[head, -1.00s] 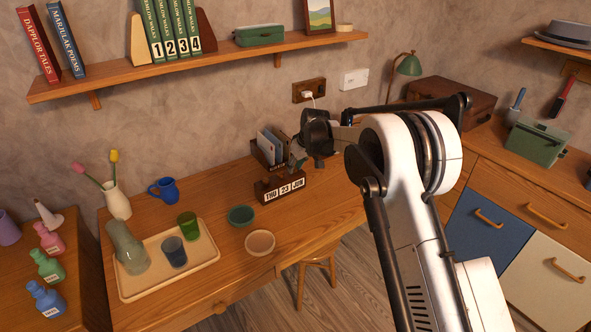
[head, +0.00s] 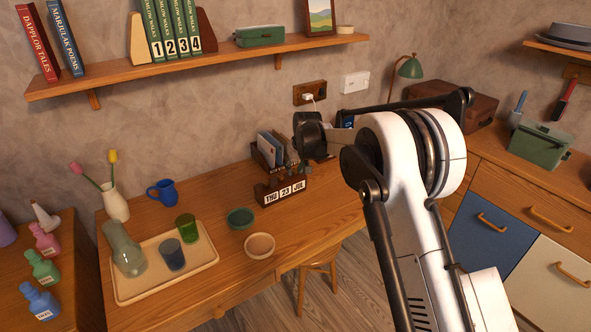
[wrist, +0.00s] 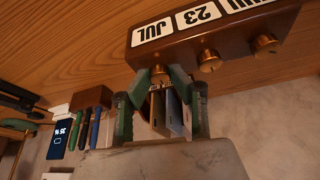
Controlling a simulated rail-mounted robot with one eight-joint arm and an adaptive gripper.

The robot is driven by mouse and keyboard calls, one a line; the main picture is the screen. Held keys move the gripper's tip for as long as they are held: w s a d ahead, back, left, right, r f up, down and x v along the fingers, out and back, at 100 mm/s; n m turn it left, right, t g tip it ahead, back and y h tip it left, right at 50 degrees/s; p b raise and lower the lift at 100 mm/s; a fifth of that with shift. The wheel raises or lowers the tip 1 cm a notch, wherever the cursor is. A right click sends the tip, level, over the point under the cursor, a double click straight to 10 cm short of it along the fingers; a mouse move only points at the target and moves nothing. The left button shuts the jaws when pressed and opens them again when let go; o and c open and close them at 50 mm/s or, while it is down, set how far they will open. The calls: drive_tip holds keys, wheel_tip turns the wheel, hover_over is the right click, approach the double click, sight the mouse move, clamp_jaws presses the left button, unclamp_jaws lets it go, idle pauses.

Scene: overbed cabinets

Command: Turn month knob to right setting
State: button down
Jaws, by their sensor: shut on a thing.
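The wooden block calendar (head: 284,193) stands on the desk and reads THU 23 JUL in the head view. In the wrist view the calendar (wrist: 215,32) appears upside down, with JUL and 23 whole and the weekday cut by the frame edge. Three brass knobs show along its back. The month knob (wrist: 159,71) is on the JUL side, and my gripper (wrist: 160,79) is shut on it, with a green fingertip on each side. The day knob (wrist: 209,60) and the weekday knob (wrist: 266,44) are free.
A letter holder with envelopes (head: 267,150) stands close behind the calendar. A green bowl (head: 240,218), a pale bowl (head: 259,245) and a tray (head: 150,288) with cups and a jug are to the left. A phone (wrist: 61,134) shows in the wrist view.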

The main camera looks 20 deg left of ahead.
drive_tip(key=c, duration=1.5)
unclamp_jaws()
drive_tip(key=shift+c, duration=0.2)
drive_tip(key=shift+r, duration=0.1)
drive_tip(key=v, duration=1.2)
